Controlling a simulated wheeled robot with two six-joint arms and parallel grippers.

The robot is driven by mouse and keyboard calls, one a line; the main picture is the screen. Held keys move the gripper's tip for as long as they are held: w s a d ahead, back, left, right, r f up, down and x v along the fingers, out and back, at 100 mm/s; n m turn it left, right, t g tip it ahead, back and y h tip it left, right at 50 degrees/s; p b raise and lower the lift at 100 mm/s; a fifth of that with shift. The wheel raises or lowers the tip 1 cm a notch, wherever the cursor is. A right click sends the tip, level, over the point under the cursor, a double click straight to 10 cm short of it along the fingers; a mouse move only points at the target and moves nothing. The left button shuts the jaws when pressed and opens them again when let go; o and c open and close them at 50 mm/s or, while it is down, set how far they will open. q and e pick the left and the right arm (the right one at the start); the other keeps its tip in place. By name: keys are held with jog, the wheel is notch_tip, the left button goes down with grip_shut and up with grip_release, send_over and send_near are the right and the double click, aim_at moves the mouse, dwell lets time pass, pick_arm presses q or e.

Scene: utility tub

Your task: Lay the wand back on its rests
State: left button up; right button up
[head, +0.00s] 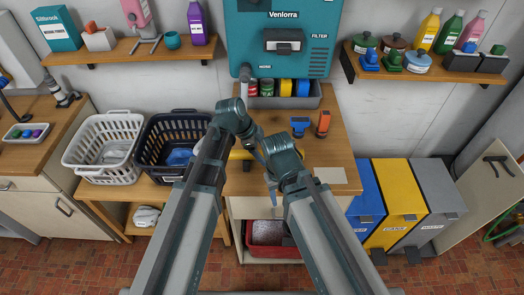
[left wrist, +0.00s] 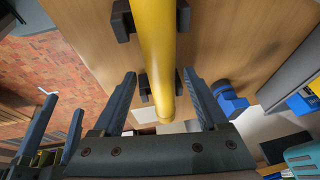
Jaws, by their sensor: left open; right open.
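The yellow wand (left wrist: 158,45) runs down the left wrist view, lined up between the prongs of two dark rests (left wrist: 122,22) on the wooden top. Whether it sits fully down in them I cannot tell. My left gripper (left wrist: 160,76) is open, one finger on each side of the wand near its end, with gaps visible. In the head view only a little of the wand (head: 238,154) shows; my arms hide the rest. My right gripper (head: 271,188) is open and empty near the worktop's front edge, and shows at the left of the left wrist view (left wrist: 63,108).
A blue tool (head: 300,125) and an orange tool (head: 323,123) stand on the worktop, right of the arms. A pale sheet (head: 330,175) lies at its front right. A teal machine (head: 284,45) is behind. Baskets (head: 104,142) stand left; colored bins (head: 398,200) stand right.

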pick_arm(q)
jog(key=shift+r, duration=0.15)
jog(key=p+v, duration=1.2)
jog(key=v, duration=0.1)
jog(key=shift+r+p, duration=0.2)
jog(key=shift+p, duration=0.1)
jog(key=shift+s+a, duration=0.1)
jog(key=s+f+n+g+y+b, duration=0.1)
jog(key=s+f+n+y+b, duration=0.5)
jog(key=s+n, duration=0.8)
jog(key=shift+s+a+f+n+g+b, duration=0.35)
jog(key=shift+f+b, duration=0.8)
jog(key=shift+f, duration=0.85)
